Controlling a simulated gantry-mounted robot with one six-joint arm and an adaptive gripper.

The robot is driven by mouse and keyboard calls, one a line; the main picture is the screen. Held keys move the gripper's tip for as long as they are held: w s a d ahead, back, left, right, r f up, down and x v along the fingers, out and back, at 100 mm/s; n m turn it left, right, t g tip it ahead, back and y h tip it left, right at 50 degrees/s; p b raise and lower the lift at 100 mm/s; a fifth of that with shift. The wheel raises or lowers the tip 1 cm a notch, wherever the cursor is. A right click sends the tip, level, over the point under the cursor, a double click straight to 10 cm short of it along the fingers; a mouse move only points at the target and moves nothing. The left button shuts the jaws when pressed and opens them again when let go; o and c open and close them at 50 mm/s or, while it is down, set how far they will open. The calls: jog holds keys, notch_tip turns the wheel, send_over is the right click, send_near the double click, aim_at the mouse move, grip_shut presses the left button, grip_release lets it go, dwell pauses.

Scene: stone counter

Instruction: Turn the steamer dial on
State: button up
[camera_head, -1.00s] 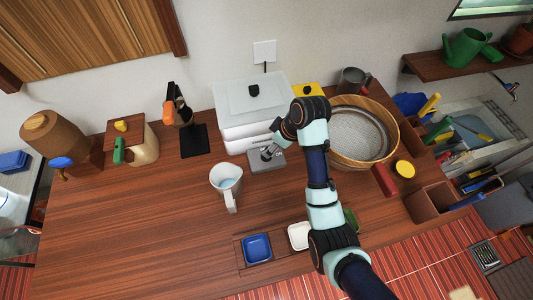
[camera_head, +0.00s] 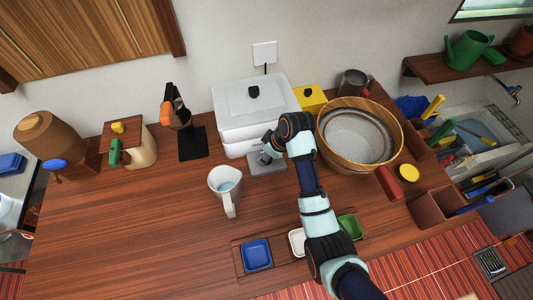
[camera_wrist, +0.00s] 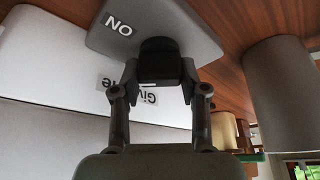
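The steamer (camera_head: 252,97) is a white box with a lid and a black knob on top, standing at the back of the counter. A grey control panel (camera_head: 267,168) juts from its front; in the wrist view the panel (camera_wrist: 205,38) carries white "ON" lettering, upside down. The black dial (camera_wrist: 160,62) stands out from the panel, beside the lettering. My gripper (camera_wrist: 161,78) has one finger on each side of the dial, seemingly touching it. In the head view my gripper (camera_head: 268,150) is small over the panel, and the dial is hidden. The dial's exact setting cannot be read.
A white pitcher (camera_head: 226,185) stands close, left of the panel. A wooden tub (camera_head: 392,140) is right of my arm. A yellow box (camera_head: 310,97) is behind it. Small dishes, including a blue one (camera_head: 257,254), lie at the front. The left-middle counter is clear.

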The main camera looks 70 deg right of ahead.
jog(key=shift+c, duration=1.2)
jog(key=shift+r+m+p, duration=0.2)
jog(key=shift+m+p, duration=0.1)
jog(key=shift+p, duration=0.9)
jog(key=m+h+p, duration=0.1)
jog(key=m+p, duration=0.1)
jog(key=p, duration=0.1)
jog(key=shift+r+m+p, duration=0.15)
jog(key=shift+m+p, duration=0.15)
jog(key=m+g+h+p, duration=0.1)
jog(key=m+p, duration=0.2)
jog(key=shift+p, duration=0.3)
jog(key=shift+f+m+g+h+p, duration=0.15)
jog(key=shift+m+h+p, duration=0.1)
jog(key=shift+m+p, duration=0.3)
jog(key=shift+f+m+g+h+p, duration=0.15)
jog(key=shift+m+h+p, duration=0.15)
jog(key=shift+m, duration=0.35)
